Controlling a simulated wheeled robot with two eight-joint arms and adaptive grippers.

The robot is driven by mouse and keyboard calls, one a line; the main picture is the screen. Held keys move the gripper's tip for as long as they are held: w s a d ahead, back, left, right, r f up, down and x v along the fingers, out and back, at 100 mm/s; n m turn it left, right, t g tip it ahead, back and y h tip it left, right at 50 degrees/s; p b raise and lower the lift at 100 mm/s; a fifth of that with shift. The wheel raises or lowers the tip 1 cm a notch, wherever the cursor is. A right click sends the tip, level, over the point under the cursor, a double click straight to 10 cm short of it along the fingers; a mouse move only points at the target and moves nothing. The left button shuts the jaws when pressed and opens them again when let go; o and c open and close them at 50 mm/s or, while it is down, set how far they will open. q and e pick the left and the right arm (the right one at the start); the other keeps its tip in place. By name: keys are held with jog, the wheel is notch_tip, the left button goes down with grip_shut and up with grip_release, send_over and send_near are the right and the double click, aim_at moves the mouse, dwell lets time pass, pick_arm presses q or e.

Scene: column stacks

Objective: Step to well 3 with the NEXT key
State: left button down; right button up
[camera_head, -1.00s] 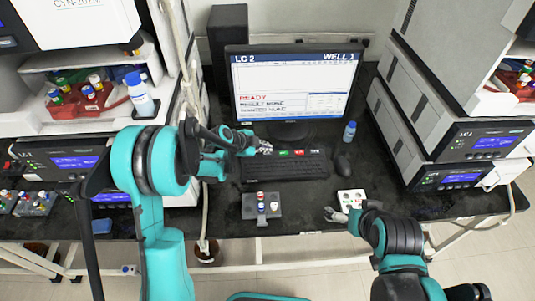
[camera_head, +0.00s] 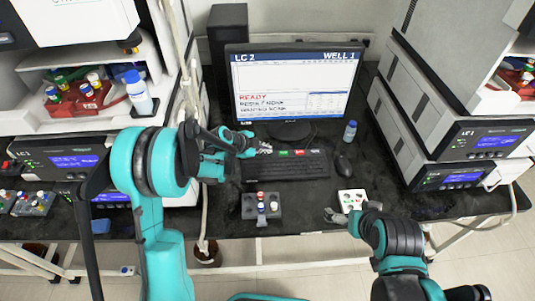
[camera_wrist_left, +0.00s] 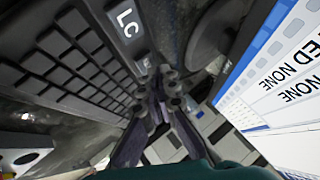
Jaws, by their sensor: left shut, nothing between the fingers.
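The monitor (camera_head: 291,90) reads LC 2, WELL 1 and READY; below, the result and wanted lines read NONE. A row of labelled keys lies between the monitor and the keyboard (camera_head: 287,166): a green key (camera_head: 283,153), a red key (camera_head: 299,152) and a pale key (camera_head: 316,151) at the right end. Their lettering is too small to read. My left gripper (camera_head: 262,149) is shut and empty at the row's left end. In the left wrist view its fingers (camera_wrist_left: 170,88) are near a dark key marked LC (camera_wrist_left: 126,18). Contact cannot be told. My right gripper (camera_head: 331,215) is low, by the front edge.
A dark rack with vials (camera_head: 262,205) and a white block with coloured caps (camera_head: 351,199) sit in front of the keyboard. A mouse (camera_head: 343,163) and a blue-capped bottle (camera_head: 350,131) are to the right. Instrument stacks flank the bench.

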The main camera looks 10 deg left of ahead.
aim_at(266, 155)
pick_arm(q)
jog(key=shift+f+b, duration=0.4)
jog(key=shift+f, duration=0.05)
dwell(0.3)
jog(key=shift+r, duration=0.1)
jog(key=shift+r+p, duration=0.55)
jog(key=shift+r, duration=0.25)
jog(key=shift+r+p, duration=1.7)
jog(key=shift+r, duration=0.85)
jog(key=shift+f, duration=0.1)
dwell(1.2)
